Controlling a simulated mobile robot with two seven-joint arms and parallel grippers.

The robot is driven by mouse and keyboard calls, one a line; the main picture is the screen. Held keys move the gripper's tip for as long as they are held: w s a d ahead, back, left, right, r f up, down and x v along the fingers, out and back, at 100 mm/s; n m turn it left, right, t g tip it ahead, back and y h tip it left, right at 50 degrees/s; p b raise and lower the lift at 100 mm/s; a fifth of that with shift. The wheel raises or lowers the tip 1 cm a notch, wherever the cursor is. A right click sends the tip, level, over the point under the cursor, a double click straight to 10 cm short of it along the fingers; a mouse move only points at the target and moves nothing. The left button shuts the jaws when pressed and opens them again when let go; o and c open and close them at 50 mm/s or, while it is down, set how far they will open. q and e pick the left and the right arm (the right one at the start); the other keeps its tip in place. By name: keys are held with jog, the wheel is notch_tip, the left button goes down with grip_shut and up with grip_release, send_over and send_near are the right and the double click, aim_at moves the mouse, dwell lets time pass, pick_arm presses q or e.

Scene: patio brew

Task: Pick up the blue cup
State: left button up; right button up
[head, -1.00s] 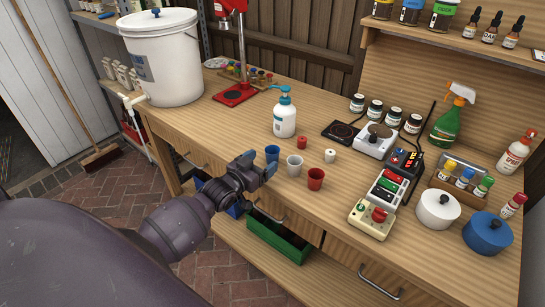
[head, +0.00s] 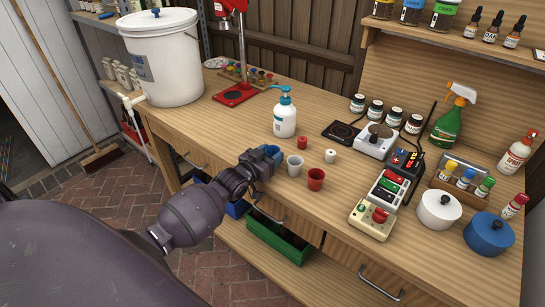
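The cup appears upright on the bench. My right gripper is not in view.
A white pump bottle (head: 285,117) stands behind the cups, with a small red item (head: 302,142) and a small white roll (head: 330,156) nearby. A control box (head: 372,217) stands to the right.

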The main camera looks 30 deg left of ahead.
pick_arm(q)
jog(key=shift+c, duration=0.9)
jog(key=shift+s, duration=0.1)
jog(key=s+a, duration=0.1)
jog(key=s, duration=1.6)
jog(key=shift+s+a, duration=0.2)
jog(key=shift+s, duration=0.2)
jog(key=w+d+r, duration=0.2)
jog(key=d+r, duration=0.3)
jog(key=d, duration=0.4)
jog(key=w+d+r+y, duration=0.1)
jog(key=w+d+r, duration=0.2)
jog(key=d, duration=0.6)
notch_tip(320, 180, up, 3)
jog(key=shift+w+d+f+n, duration=0.2)
jog(key=shift+d+n, duration=0.15)
jog(key=shift+n, duration=0.05)
